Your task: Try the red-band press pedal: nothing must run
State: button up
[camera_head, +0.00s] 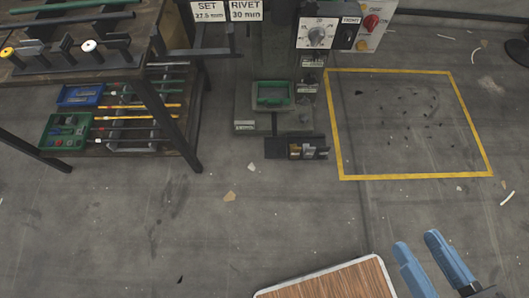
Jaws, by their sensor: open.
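A grey press (244,80) stands at the top middle, its upper part cut off by the picture edge. A dark boxy pedal unit (284,148) sits low on the floor at its front. I see no red band on the part of the press in view. A panel with a rotary dial (317,35) and a panel with a red knob (371,22) show above. My gripper (419,243), with blue fingers, is open and empty at the lower right, well apart from the pedal.
A workbench (150,95) with a lower shelf of bins and rods stands at the left. A yellow-outlined floor area (341,130) with dark bits lies right of the press. A wood-grained panel (335,284) shows at the bottom. The middle floor is mostly clear, with small scraps.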

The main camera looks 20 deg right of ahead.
aim_at(274, 145)
jog(key=i+j+z, duration=0.1)
jog(key=j, duration=0.25)
jog(key=i+j+z, duration=0.1)
jog(key=i+j, duration=0.15)
jog(key=i+j+z, duration=0.1)
jog(key=j, duration=0.35)
jog(key=i+j, duration=0.15)
jog(key=j, duration=0.25)
jog(key=i+j+z, duration=0.15)
jog(key=j, duration=0.2)
jog(key=i+j+z, duration=0.1)
jog(key=j, duration=0.3)
